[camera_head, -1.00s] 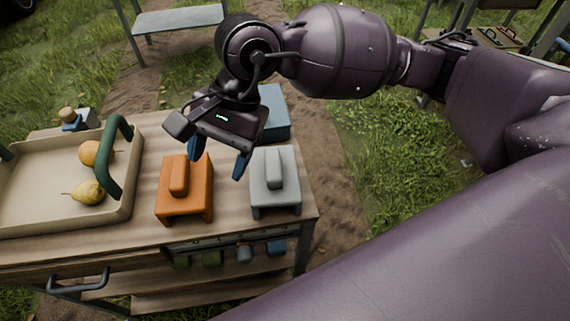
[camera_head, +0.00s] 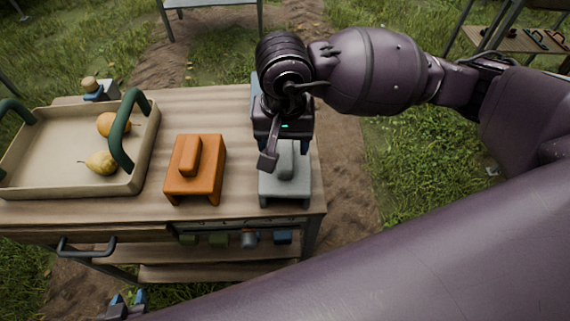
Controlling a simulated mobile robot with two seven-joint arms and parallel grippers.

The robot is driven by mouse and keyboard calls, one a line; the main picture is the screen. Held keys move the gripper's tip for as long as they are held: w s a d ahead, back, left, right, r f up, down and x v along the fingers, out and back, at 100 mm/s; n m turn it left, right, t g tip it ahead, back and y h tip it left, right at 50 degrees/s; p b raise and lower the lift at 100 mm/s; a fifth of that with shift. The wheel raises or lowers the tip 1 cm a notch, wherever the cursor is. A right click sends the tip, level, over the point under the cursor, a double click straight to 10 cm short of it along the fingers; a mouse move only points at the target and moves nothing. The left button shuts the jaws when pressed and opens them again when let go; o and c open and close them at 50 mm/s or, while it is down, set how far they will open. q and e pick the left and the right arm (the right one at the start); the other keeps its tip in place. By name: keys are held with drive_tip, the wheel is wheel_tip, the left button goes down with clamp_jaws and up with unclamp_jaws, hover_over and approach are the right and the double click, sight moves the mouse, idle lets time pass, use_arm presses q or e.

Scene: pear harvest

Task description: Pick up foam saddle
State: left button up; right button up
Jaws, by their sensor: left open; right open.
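Saddle-shaped blocks with a raised grip stand on the wooden table: an orange one (camera_head: 196,168) and a grey one (camera_head: 286,186) to its right. I cannot tell by look which is foam. My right gripper (camera_head: 285,153) is open, pointing down over the grey block and hiding its back part. I cannot tell whether the fingers touch it. A blue block (camera_head: 256,88) behind is mostly hidden by my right gripper.
A beige tray (camera_head: 42,184) with green handles holds an orange fruit (camera_head: 113,124) and a yellow pear (camera_head: 99,162) at the left. A small jar (camera_head: 92,88) stands behind it. Several small tools hang under the table's front edge. Bare wood lies between tray and orange block.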

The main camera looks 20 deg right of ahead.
sight(285, 154)
drive_tip(key=shift+w+d+f, duration=0.15)
drive_tip(key=shift+f, duration=1.2)
drive_tip(key=shift+w+d+f, duration=0.1)
drive_tip(key=shift+f, duration=1.2)
drive_tip(key=c, duration=1)
drive_tip(key=shift+r, duration=0.1)
